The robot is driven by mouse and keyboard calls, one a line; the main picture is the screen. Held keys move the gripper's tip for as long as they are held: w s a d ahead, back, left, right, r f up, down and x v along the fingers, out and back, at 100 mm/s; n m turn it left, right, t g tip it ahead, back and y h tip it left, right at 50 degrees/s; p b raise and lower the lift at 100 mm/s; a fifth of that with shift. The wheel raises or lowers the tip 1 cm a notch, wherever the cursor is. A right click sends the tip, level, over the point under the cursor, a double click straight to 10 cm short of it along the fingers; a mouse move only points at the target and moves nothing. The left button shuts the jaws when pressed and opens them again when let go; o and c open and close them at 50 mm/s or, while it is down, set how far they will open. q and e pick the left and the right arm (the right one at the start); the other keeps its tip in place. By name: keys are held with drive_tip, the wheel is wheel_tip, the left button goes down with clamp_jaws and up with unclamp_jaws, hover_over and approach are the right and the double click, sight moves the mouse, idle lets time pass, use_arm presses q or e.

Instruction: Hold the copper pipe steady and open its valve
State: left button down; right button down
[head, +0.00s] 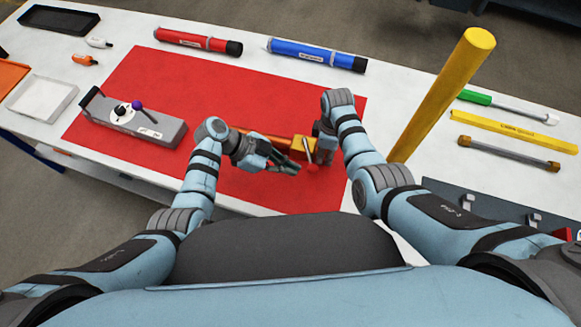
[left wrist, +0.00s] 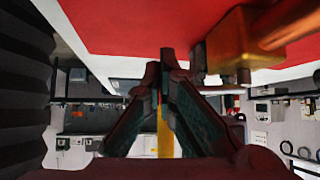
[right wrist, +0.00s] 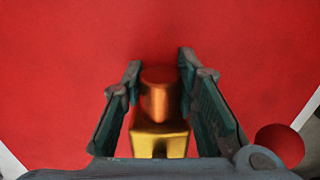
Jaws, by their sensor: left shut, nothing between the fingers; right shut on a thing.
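The copper pipe (head: 262,137) lies on the red mat in the head view, with a brass valve body (head: 299,150) near its right end. A red valve knob (head: 312,168) shows beside the body. My right gripper (head: 324,150) is shut on the pipe; in the right wrist view the copper end (right wrist: 158,92) sits between its fingers, with the red knob (right wrist: 280,144) at right. My left gripper (head: 296,168) is shut and empty, close to the valve; whether it touches is unclear. In the left wrist view its fingertips (left wrist: 167,58) meet left of the brass body (left wrist: 238,45).
A grey device with a purple knob (head: 137,104) stands left on the mat. Red (head: 197,41) and blue (head: 316,54) tubes lie along the back. A tall yellow post (head: 440,95) rises right of my right arm. The mat's back middle is clear.

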use_arm(q)
drive_tip(key=a, duration=0.4)
drive_tip(key=shift+w+a+f, duration=0.2)
drive_tip(key=shift+w+a, duration=0.05)
drive_tip(key=shift+a, duration=0.1)
drive_tip(key=s+v, duration=0.1)
drive_tip(key=v, duration=0.8)
drive_tip(key=shift+r, duration=0.2)
drive_tip(key=shift+f, duration=0.1)
